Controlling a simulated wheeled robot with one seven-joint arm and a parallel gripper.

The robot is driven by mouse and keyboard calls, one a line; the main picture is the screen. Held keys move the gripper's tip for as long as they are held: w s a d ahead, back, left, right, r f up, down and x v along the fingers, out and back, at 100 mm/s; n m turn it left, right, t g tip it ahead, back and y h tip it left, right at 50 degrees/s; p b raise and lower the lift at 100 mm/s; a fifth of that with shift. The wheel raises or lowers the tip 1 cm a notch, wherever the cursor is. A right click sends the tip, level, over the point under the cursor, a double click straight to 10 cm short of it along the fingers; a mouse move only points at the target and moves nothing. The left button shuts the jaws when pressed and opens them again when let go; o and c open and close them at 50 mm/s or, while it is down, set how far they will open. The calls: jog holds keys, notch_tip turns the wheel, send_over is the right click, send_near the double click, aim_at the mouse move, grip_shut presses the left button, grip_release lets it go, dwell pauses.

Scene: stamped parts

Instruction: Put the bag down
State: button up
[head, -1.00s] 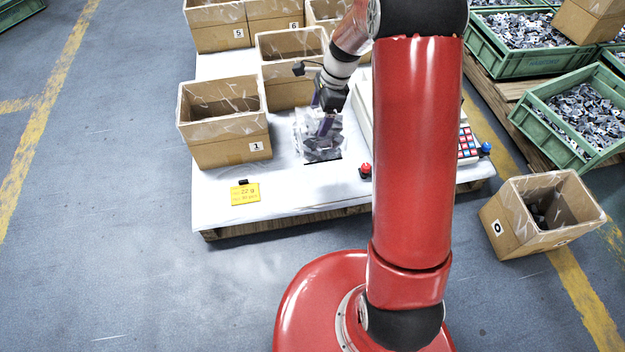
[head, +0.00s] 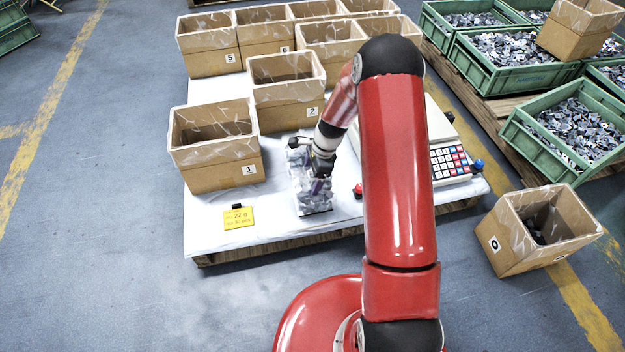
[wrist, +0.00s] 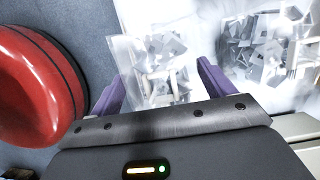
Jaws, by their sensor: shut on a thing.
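A clear bag of grey stamped parts (head: 314,203) is in my gripper (head: 318,187), low over the white-topped pallet, to the right of box 1. In the wrist view, the bag (wrist: 160,52) shows between the two purple fingers of my gripper (wrist: 160,88), which is shut on it. The fingers hide part of the bag in the head view. I cannot tell whether its underside touches the white surface. More bagged grey parts (wrist: 265,45) show beside it in the wrist view, apparently lying on the white surface.
Box 1 (head: 215,172) stands left of the bag and box 2 (head: 288,112) behind it. A yellow sign (head: 239,218) is at the front left. A red button (head: 358,190) and a keypad (head: 450,161) are to the right. Box 0 (head: 510,250) stands on the floor.

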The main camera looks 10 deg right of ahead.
jog(key=shift+f, duration=1.15)
jog(key=shift+f, duration=0.1)
jog(key=o, duration=2)
